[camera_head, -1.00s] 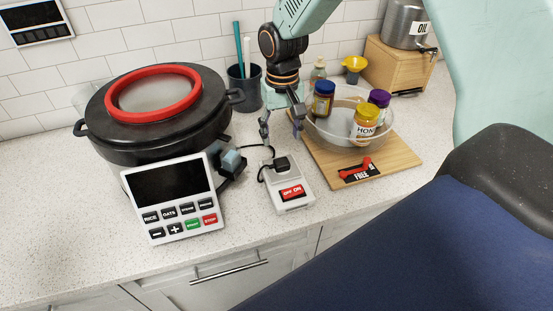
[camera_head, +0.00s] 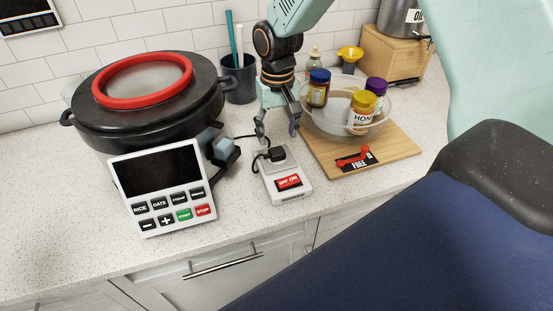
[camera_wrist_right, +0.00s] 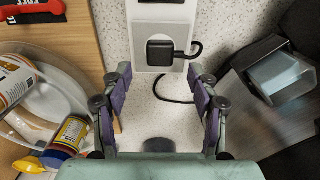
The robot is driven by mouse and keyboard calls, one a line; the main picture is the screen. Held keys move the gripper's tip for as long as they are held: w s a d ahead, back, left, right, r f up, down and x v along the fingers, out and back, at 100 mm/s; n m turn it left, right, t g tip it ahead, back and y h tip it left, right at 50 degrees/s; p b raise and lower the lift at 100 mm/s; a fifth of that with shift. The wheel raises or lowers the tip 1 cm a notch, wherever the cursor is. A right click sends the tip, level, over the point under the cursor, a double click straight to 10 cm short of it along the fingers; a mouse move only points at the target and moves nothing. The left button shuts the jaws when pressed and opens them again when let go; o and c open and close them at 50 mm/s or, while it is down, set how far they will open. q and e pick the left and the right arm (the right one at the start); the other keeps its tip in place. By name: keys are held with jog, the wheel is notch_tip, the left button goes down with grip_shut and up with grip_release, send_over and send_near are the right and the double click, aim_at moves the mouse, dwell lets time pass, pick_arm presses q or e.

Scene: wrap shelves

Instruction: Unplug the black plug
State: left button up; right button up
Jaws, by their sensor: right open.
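The black plug (camera_head: 277,153) sits on the grey socket of a white power strip (camera_head: 291,196) with a red OFF/ON switch. In the right wrist view the plug (camera_wrist_right: 160,52) is on the grey square socket (camera_wrist_right: 152,31), its black cord curling off to the right. My right gripper (camera_head: 278,132) points down just behind the plug in the head view. In the right wrist view my right gripper (camera_wrist_right: 160,78) is open and empty, with the plug just beyond and between its fingertips, apparently not touched. My left gripper is not in view.
A black cooker (camera_head: 140,125) with a red ring and a control panel (camera_head: 160,180) stand left. A wooden board (camera_head: 395,153) with a clear bowl of jars (camera_head: 345,125) is close on the right. A cup (camera_head: 240,82) stands behind. The counter's front is clear.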

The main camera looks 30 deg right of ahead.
aim_at(275, 151)
notch_tip(275, 151, down, 5)
jog(key=shift+w+f+b, duration=0.1)
jog(key=shift+w+b, duration=0.05)
jog(key=shift+b, duration=0.85)
jog(key=shift+f, duration=0.3)
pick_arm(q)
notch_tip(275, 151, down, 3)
pick_arm(e)
jog(key=shift+s+r, duration=0.1)
jog(key=shift+s, duration=0.1)
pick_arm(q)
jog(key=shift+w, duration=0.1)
pick_arm(e)
jog(key=shift+w, duration=0.15)
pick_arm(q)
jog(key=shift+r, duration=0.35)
pick_arm(e)
jog(key=shift+a, duration=0.2)
pick_arm(q)
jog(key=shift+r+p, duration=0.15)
jog(key=shift+p, duration=0.25)
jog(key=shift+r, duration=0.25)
